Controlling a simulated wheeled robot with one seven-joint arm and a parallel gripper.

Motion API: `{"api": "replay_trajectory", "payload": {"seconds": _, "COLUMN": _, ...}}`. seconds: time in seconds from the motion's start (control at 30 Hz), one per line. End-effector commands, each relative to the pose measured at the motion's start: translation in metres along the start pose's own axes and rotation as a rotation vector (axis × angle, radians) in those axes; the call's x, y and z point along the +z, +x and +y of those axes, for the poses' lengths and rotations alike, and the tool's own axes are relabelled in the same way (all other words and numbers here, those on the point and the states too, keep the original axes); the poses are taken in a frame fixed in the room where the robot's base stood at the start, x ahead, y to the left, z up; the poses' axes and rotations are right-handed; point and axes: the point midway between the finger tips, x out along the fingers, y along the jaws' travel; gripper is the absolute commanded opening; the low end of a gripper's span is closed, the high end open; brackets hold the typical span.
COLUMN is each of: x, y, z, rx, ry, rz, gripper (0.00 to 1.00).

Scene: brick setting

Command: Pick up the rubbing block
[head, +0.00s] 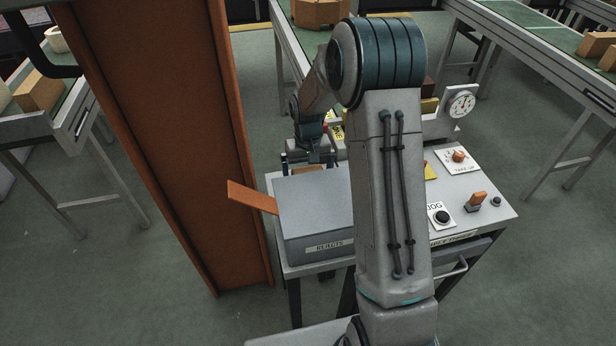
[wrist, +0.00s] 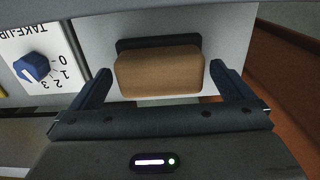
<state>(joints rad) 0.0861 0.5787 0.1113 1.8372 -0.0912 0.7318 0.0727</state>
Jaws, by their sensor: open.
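A tan-brown block with rounded edges, which looks like the rubbing block (wrist: 160,72), lies on a pale grey surface in the wrist view. A dark strip shows along its far edge. My gripper (wrist: 160,80) is open, with one finger on each side of the block and visible gaps between. Whether the fingers reach down beside it or stay above it I cannot tell. In the head view my gripper (head: 306,160) is beyond the grey box, and a small tan patch shows under it. My arm hides much of the table there.
The grey box labelled REJECTS (head: 315,222) and an orange flap (head: 252,196) stand near my gripper. A tall orange-brown post (head: 170,130) rises at left. The panel table holds a dial (head: 461,104), a JOG button (head: 441,217) and a lever (head: 475,201). A blue knob (wrist: 32,67) is at wrist-view left.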

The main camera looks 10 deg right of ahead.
Motion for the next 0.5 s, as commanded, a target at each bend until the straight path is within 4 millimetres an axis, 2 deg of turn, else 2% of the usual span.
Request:
{"api": "replay_trajectory", "payload": {"seconds": 0.27, "x": -0.0002, "y": 0.0065, "z": -0.0001, "rx": 0.0, "ry": 0.0, "rz": 0.001, "gripper": 1.0}}
{"api": "replay_trajectory", "payload": {"seconds": 0.3, "x": -0.0002, "y": 0.0065, "z": -0.0001, "rx": 0.0, "ry": 0.0, "rz": 0.001, "gripper": 0.97}}
{"api": "replay_trajectory", "payload": {"seconds": 0.47, "x": -0.0003, "y": 0.0063, "z": -0.0001, "rx": 0.0, "ry": 0.0, "rz": 0.001, "gripper": 0.53}}
{"api": "replay_trajectory", "payload": {"seconds": 0.5, "x": -0.0003, "y": 0.0062, "z": -0.0001, "rx": 0.0, "ry": 0.0, "rz": 0.001, "gripper": 0.5}}
